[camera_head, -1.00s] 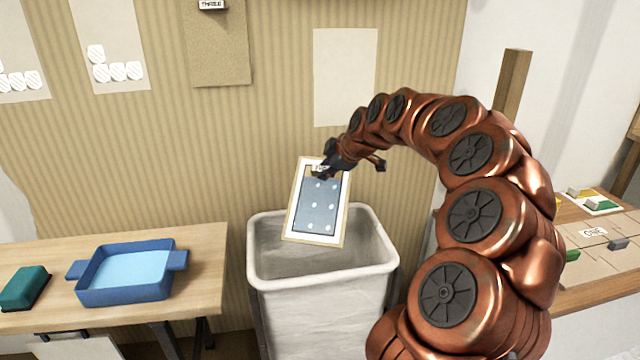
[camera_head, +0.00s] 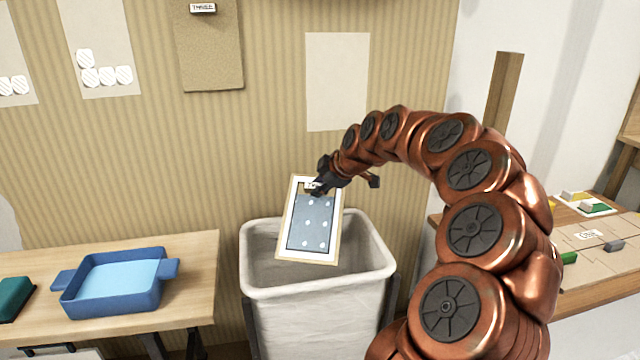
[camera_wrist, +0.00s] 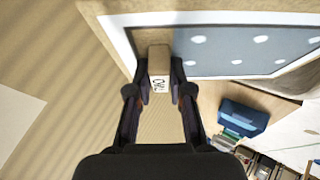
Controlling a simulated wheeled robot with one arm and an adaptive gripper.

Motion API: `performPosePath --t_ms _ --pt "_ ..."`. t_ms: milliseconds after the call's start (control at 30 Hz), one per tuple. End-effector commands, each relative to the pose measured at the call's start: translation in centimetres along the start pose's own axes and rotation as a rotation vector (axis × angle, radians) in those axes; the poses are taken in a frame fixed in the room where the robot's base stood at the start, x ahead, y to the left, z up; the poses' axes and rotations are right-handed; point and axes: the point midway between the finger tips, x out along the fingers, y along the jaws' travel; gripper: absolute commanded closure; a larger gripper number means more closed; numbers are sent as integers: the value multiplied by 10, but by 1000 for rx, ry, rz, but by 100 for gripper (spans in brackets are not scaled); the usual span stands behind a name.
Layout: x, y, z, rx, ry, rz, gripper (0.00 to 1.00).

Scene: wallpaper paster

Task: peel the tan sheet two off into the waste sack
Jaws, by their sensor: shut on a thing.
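My gripper (camera_head: 314,188) is shut on the tab (camera_wrist: 159,64) of a tan-edged sheet (camera_head: 286,251). The tab carries a small label, upside down in the wrist view, that seems to read TWO. The sheet's visible face has a white border around a blue-grey panel with pale dots. The sheet hangs tilted below my gripper (camera_wrist: 159,92), over the mouth of the waste sack (camera_head: 320,325). The sack is pale, open-topped and stands against the striped wall.
A bench at left holds a blue tray (camera_head: 112,305) and a green block (camera_head: 12,298). A brown sheet labelled THREE (camera_head: 208,55) and a bare pale patch (camera_head: 337,85) are on the wall. A table at right (camera_head: 590,250) holds flat panels. A wooden post (camera_head: 503,90) stands behind my arm.

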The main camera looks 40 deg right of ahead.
Motion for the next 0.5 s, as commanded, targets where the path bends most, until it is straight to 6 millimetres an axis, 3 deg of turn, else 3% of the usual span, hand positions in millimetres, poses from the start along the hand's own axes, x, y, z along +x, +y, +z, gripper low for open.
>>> performPosePath --t_ms 500 --pt "38 -28 23 -1 -1 2 100"
